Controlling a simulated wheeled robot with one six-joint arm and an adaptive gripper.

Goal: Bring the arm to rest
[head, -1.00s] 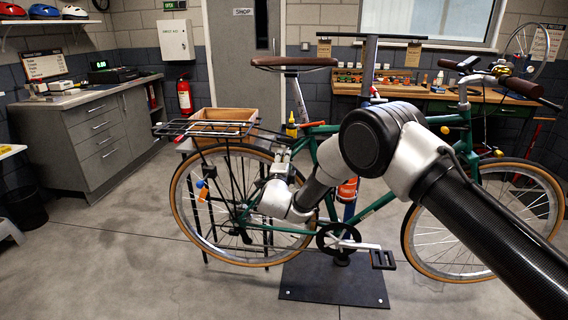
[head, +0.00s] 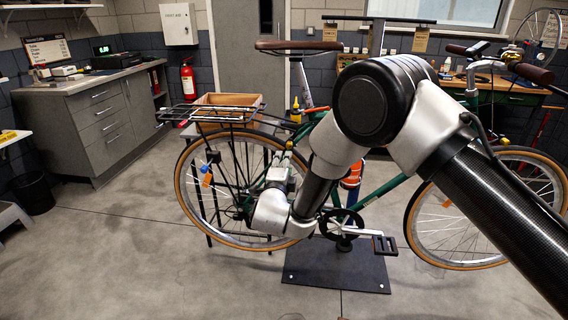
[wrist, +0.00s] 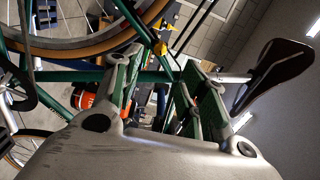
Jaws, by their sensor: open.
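My arm reaches in from the right of the head view, bent at the elbow, in front of a green bicycle (head: 385,190). My gripper (head: 285,160) is at the end of the arm, in front of the rear wheel (head: 190,190); it is small there and partly merges with the bike behind. In the wrist view my gripper (wrist: 163,92) has its two fingers apart. I see nothing held between them. The green frame tubes (wrist: 75,76), a wheel and the saddle (wrist: 278,68) show beyond the fingers. I cannot tell the exact gap between gripper and bike.
The bike stands over a dark base plate (head: 335,268). A wooden crate (head: 228,101) is by the rear rack (head: 212,115). A grey cabinet (head: 100,125) is at the left, a workbench (head: 500,96) behind at the right. The floor (head: 120,250) at front left is clear.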

